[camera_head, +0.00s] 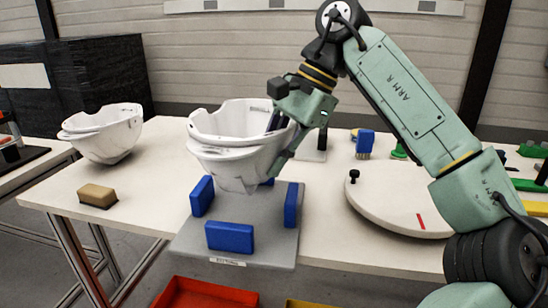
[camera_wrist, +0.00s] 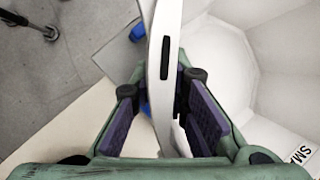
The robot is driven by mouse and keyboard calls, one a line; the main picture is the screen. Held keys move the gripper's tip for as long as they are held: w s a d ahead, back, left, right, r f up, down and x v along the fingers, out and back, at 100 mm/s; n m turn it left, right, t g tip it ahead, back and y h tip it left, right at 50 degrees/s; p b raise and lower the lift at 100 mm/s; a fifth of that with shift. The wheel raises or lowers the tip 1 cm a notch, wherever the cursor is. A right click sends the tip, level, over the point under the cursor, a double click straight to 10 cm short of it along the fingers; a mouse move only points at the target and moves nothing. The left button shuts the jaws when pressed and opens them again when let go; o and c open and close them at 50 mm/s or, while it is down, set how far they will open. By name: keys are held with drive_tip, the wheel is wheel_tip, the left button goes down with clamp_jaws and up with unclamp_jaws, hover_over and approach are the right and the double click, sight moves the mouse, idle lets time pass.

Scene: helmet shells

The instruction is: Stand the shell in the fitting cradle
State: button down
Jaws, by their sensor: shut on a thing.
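My gripper (camera_head: 277,124) is shut on the right rim of a white helmet shell (camera_head: 232,155). The shell is bowl-like, open side up, and hangs over the fitting cradle (camera_head: 195,238), a grey plate with several blue pads (camera_head: 229,237). Its rounded bottom is between the pads; I cannot tell whether it touches the plate or a pad. In the wrist view the shell's rim (camera_wrist: 164,65) runs between my purple finger pads, with the shell's inside at the right. Part of a blue pad shows beyond the rim. The shell hides the cradle's back.
A second white shell (camera_head: 104,134) sits on the table at left. A tan sponge (camera_head: 97,195) lies near the front edge. A round white disc (camera_head: 400,200) with a black knob and a blue brush (camera_head: 365,142) are at right. A red bin (camera_head: 205,294) is below the front edge.

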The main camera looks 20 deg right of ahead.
wheel_tip(320, 180, down, 6)
drive_tip(key=w+b, duration=0.1)
drive_tip(key=b, duration=0.1)
drive_tip(key=shift+b, duration=0.3)
drive_tip(key=shift+w+a+f+b, duration=0.1)
drive_tip(key=shift+f+b, duration=0.4)
drive_tip(key=shift+f, duration=0.5)
drive_tip(key=c, duration=1.5)
unclamp_jaws()
drive_tip(key=v, duration=0.7)
drive_tip(key=shift+r, duration=0.25)
